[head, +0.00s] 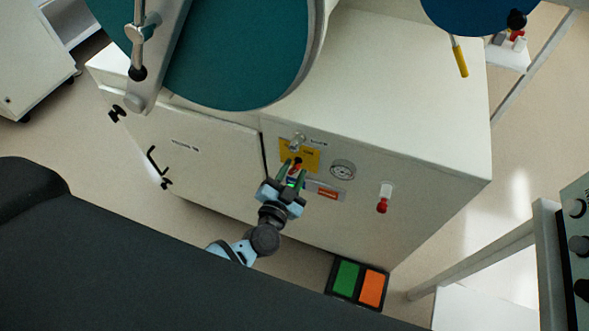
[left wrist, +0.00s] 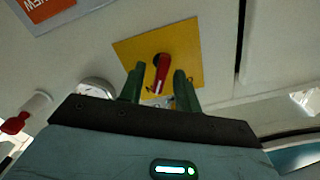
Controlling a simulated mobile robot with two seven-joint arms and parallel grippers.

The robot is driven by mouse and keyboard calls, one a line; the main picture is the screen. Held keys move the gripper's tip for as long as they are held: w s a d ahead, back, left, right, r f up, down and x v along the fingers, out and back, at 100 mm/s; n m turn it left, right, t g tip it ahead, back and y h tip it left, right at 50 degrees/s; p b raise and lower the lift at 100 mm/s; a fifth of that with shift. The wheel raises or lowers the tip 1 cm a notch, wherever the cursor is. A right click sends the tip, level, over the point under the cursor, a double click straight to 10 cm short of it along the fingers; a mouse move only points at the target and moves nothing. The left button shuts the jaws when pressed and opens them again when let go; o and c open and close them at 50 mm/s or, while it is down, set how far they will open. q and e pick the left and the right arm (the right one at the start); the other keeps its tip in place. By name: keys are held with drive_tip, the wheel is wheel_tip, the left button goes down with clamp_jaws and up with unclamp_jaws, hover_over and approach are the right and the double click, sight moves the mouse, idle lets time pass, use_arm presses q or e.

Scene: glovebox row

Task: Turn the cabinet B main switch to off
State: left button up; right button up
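The main switch is a red handle (head: 298,163) on a yellow plate (head: 313,159) on the white cabinet's (head: 370,230) front. In the left wrist view the red handle (left wrist: 163,72) stands out from the middle of the yellow plate (left wrist: 190,50), slightly tilted. My left gripper (head: 292,172) is in front of the plate. Its two green fingers are open, and in the left wrist view (left wrist: 159,76) the handle shows between their tips. I cannot tell whether either finger touches it. The cabinet's letter is not readable. My right gripper is not in view.
Near the plate are a metal knob (head: 297,142), a round gauge (head: 343,169), an orange-red label (head: 328,194) and a red-tipped lever (head: 383,203). A large teal round door (head: 240,55) stands above. Green (head: 346,276) and orange (head: 373,289) pedals lie on the floor.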

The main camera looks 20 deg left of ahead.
use_arm(q)
drive_tip(key=shift+w, duration=0.55)
clamp_jaws()
drive_tip(key=shift+n, duration=1.5)
drive_tip(key=shift+a+n, duration=0.1)
drive_tip(key=shift+n, duration=1.3)
